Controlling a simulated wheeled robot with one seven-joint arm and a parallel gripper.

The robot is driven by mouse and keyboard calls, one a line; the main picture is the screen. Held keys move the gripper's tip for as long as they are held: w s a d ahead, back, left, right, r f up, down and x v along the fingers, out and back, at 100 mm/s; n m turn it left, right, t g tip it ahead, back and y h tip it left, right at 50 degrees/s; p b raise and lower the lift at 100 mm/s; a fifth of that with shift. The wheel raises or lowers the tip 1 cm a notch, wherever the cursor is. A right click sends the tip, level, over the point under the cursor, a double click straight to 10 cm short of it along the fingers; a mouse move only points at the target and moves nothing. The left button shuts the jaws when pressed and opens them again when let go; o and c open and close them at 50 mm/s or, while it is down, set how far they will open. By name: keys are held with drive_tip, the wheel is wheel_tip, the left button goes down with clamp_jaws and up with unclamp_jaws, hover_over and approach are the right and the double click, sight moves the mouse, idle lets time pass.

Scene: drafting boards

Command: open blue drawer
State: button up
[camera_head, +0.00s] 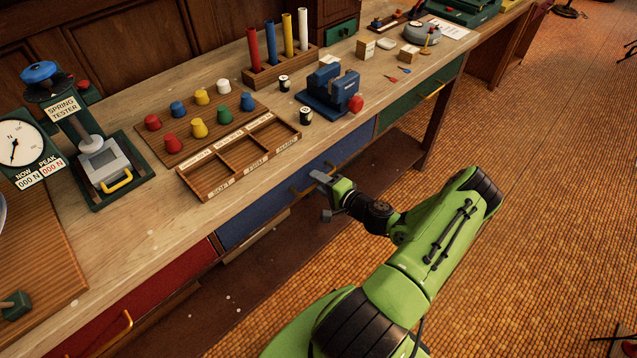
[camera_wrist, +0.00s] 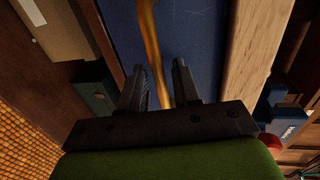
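The blue drawer (camera_head: 250,217) is in the middle of the bench front, between a red and a green drawer. Its front looks flush with the bench edge. Its brass handle (camera_head: 296,190) is partly hidden by my gripper (camera_head: 318,181) in the head view. In the wrist view, the blue front (camera_wrist: 200,40) fills the upper middle. The handle (camera_wrist: 150,45) runs down between the two dark fingers of my gripper (camera_wrist: 160,82). The fingers are apart, one on each side of the handle. I cannot tell whether either finger touches it.
The red drawer (camera_head: 150,310) and the green drawer (camera_head: 405,110) flank the blue one, each with a brass handle. The bench top holds a wooden sorting tray (camera_head: 205,190), coloured knobs, a spring tester (camera_head: 100,155) and a blue device (camera_head: 330,92). Open floor lies right.

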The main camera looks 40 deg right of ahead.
drive_tip(key=shift+w, duration=0.25)
clamp_jaws()
drive_tip(key=shift+s, duration=0.15)
